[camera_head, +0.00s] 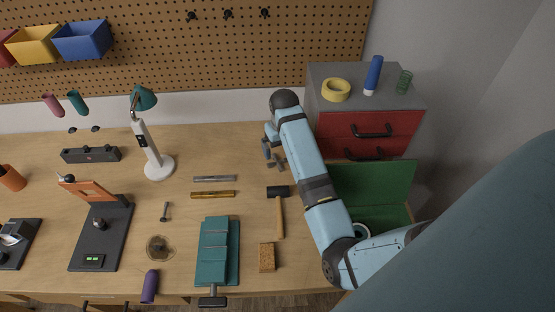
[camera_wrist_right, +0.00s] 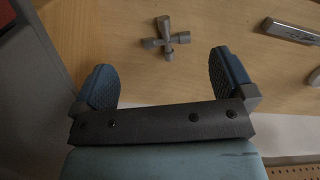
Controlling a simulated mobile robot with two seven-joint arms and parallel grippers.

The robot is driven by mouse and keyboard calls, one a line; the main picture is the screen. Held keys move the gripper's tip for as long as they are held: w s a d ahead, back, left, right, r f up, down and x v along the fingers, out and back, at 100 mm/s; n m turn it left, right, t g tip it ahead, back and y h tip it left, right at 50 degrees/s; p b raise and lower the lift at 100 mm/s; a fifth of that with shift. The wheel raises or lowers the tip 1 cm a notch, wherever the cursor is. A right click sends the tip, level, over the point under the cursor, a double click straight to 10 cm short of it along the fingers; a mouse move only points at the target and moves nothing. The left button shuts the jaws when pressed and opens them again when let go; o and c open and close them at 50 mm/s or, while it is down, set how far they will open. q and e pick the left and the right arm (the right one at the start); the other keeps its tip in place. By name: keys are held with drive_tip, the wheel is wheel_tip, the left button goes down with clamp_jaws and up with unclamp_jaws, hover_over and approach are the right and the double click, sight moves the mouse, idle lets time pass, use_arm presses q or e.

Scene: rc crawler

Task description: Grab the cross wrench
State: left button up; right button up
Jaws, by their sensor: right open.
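The cross wrench (camera_wrist_right: 167,40) is a small grey metal cross with socket ends, lying on the wooden workbench in the right wrist view. In the head view a small grey part of it (camera_head: 279,163) shows beside my right gripper, and the arm partly hides it. My right gripper (camera_wrist_right: 165,76) is open, with its two blue, dark-padded fingers spread wide and nothing between them. The wrench lies ahead of the fingers, apart from them. In the head view the right gripper (camera_head: 270,144) is over the bench's back right part. My left gripper is not in view.
A hammer (camera_head: 280,212) lies close to my right arm. A drawer cabinet (camera_head: 335,128) with red and green drawers stands at the right. A pegboard (camera_head: 180,55) backs the bench.

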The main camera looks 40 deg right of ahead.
sight(280, 166)
wheel_tip(280, 166, down, 4)
drive_tip(key=shift+r, duration=0.2)
drive_tip(key=shift+w+a+f+p, duration=0.15)
drive_tip(key=shift+f+p, duration=0.1)
drive_tip(key=shift+f, duration=0.65)
drive_tip(key=shift+w+f+p, duration=0.1)
drive_tip(key=shift+f+p, duration=0.1)
drive_tip(key=shift+f, duration=0.7)
drive_tip(key=shift+w+a+f+p, duration=0.15)
drive_tip(key=shift+f+p, duration=0.1)
drive_tip(key=shift+f, duration=0.65)
drive_tip(key=shift+d, duration=0.1)
drive_tip(key=c, duration=0.9)
